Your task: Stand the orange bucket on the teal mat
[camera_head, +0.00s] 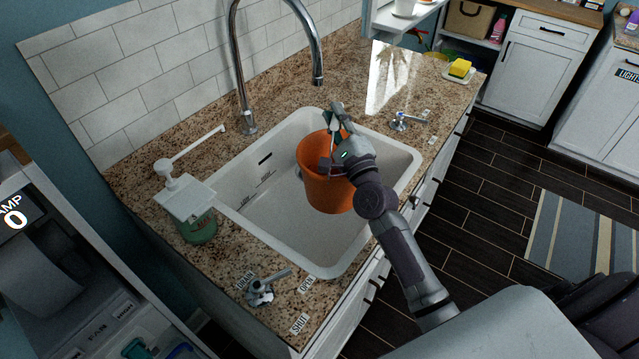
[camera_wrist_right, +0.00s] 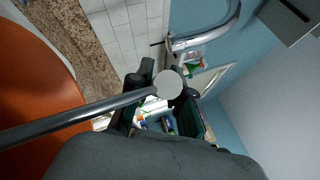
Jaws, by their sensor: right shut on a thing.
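The orange bucket (camera_head: 318,184) is upright or nearly so, inside the outline of the white sink (camera_head: 262,213) in the head view. I cannot tell whether its base touches the sink floor. My right gripper (camera_head: 335,122) is at the bucket's rim, shut on its handle. In the right wrist view the dark handle bar (camera_wrist_right: 75,118) runs into the jaws, with the orange bucket wall (camera_wrist_right: 30,90) at the left. The gripper and forearm hide part of the bucket's right side. No teal mat shows in either view. My left gripper is out of view.
A curved tap (camera_head: 241,75) stands behind the sink. A soap dispenser (camera_head: 198,225) and a drain lever (camera_head: 262,292) are on the granite counter's near left part. A yellow sponge (camera_head: 459,67) lies at the far right. A striped rug (camera_head: 590,240) covers part of the dark floor.

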